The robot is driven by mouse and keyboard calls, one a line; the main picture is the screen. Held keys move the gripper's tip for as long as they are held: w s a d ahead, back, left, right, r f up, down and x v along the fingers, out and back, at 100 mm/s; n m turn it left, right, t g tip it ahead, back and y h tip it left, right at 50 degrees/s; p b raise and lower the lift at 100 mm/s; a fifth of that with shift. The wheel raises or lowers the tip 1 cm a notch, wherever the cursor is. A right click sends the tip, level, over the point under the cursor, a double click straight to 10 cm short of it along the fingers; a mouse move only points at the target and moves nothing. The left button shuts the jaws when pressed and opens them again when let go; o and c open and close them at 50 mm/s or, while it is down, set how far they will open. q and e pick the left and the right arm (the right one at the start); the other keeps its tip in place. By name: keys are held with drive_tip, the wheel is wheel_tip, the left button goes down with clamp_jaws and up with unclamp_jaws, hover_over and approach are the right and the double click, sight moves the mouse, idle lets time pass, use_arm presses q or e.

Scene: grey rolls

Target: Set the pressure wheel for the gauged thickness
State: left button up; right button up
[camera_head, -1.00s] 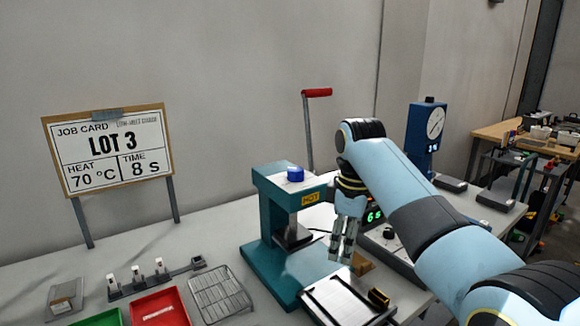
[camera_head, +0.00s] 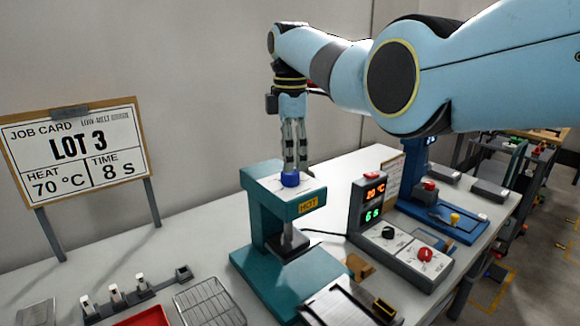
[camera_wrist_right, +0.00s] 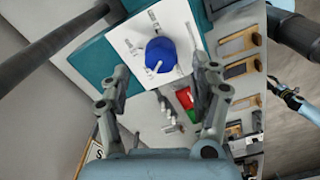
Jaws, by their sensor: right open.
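The blue pressure wheel (camera_head: 290,179) sits on a white dial plate on top of the teal press (camera_head: 262,205), which bears a HOT label. In the right wrist view the wheel (camera_wrist_right: 160,55) has a white pointer line, and its plate (camera_wrist_right: 133,47) has marks too small to read. My right gripper (camera_head: 294,165) points down just above the wheel. In the right wrist view its fingers (camera_wrist_right: 158,98) are spread apart with nothing between them; the wheel lies beyond their tips. The blue thickness gauge (camera_head: 415,165) is partly hidden behind my right arm.
A job card (camera_head: 75,150) reads LOT 3, 70 °C, 8 s. The control box (camera_head: 400,245) shows 20 °C and 6 s, with a black and a red knob. A wire rack (camera_head: 208,303) and a red tray (camera_head: 145,317) lie at the front left.

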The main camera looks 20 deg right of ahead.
sight(291, 177)
wheel_tip(291, 177, down, 3)
drive_tip(key=shift+s+f, duration=0.1)
drive_tip(key=shift+f, duration=0.35)
drive_tip(key=c, duration=0.4)
use_arm(q)
drive_tip(key=shift+w, duration=0.9)
use_arm(e)
drive_tip(key=c, duration=0.8)
